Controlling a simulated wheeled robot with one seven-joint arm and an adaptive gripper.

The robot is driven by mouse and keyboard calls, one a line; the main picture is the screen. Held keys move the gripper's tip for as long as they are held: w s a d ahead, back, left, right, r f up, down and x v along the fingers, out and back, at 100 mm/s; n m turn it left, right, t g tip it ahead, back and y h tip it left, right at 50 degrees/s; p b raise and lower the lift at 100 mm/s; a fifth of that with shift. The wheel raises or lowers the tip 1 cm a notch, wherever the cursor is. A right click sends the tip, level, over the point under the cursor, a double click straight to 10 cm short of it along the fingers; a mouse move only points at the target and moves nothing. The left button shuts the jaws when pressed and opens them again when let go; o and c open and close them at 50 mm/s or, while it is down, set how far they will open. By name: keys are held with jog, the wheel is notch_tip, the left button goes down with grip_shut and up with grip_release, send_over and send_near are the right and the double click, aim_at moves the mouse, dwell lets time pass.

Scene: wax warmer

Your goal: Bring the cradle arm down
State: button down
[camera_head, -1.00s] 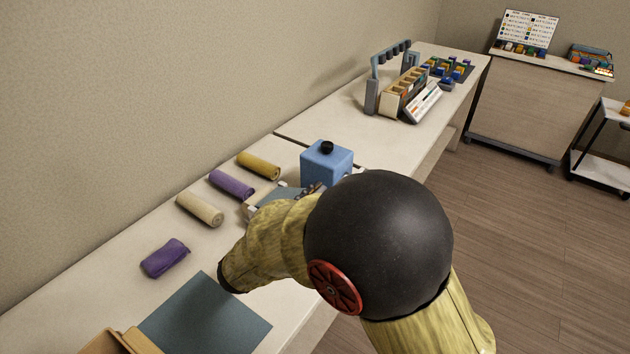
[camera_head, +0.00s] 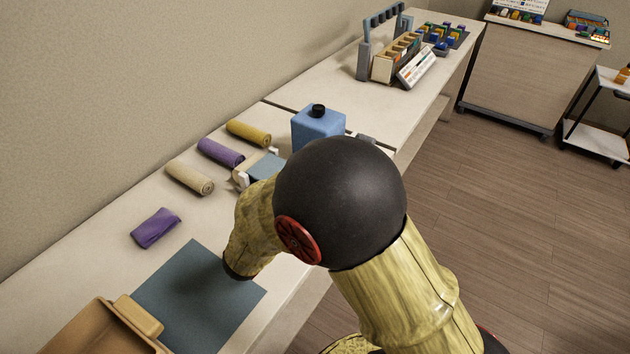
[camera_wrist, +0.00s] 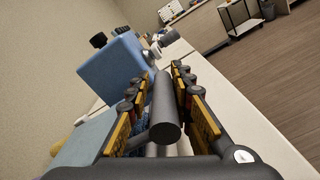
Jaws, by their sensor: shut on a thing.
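A blue box-shaped unit with a black knob (camera_head: 318,127) stands on the bench in the head view, its lower part hidden by my arm. It also shows in the wrist view (camera_wrist: 115,68), just ahead and left of my gripper. My gripper (camera_wrist: 164,76) is shut on a dark grey round bar (camera_wrist: 165,118), which lies lengthwise between its fingers, its round end facing the camera. This bar appears to be the cradle arm; its far end is hidden. In the head view my gripper is hidden behind my arm.
Yellow (camera_head: 248,132), purple (camera_head: 220,152) and beige (camera_head: 190,177) rolls lie left of the unit. A folded purple cloth (camera_head: 155,228), a dark mat (camera_head: 190,300) and a tan bin (camera_head: 95,335) are nearer. A rack (camera_head: 400,55) stands farther along the bench.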

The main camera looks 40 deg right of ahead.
jog(key=shift+s+f, duration=0.15)
jog(key=shift+f, duration=0.1)
jog(key=c, duration=1.8)
grip_release()
jog(key=shift+o, duration=0.6)
jog(key=shift+r, duration=0.2)
jog(key=v, duration=1.2)
